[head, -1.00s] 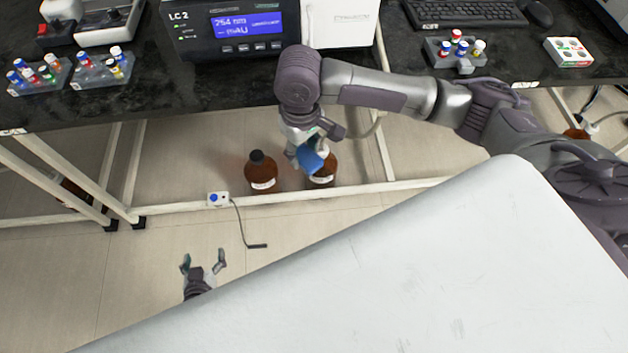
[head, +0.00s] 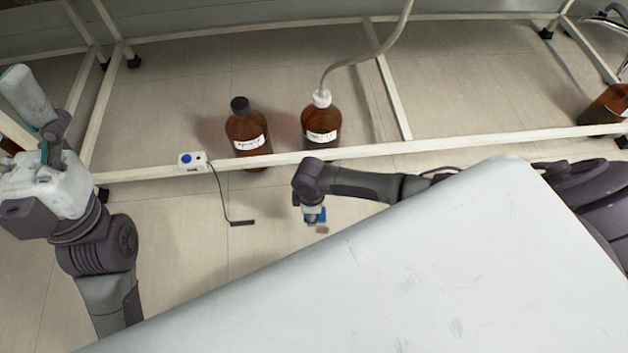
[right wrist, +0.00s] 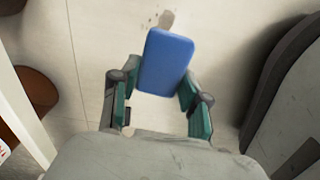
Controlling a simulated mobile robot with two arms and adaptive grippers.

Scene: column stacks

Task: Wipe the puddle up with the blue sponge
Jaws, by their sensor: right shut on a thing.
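The blue sponge (right wrist: 166,62) is held between the teal-padded fingers of my right gripper (right wrist: 160,98) in the right wrist view. In the head view my right gripper (head: 314,207) is low over the floor, with the sponge (head: 316,216) at its tip. A small brownish patch, which looks like the puddle (head: 322,230), lies on the tiles just beyond the sponge. The patch (right wrist: 167,18) also shows past the sponge's far end, with tiny spots beside it; the sponge may hide part of it. My left gripper (head: 38,125) is raised at the far left, empty, its fingers apart.
Two brown bottles (head: 249,133) (head: 321,124) stand behind the white frame rail (head: 370,149); a hose rises from the right one. Another brown bottle (head: 606,104) stands far right. Floor around the patch is clear.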

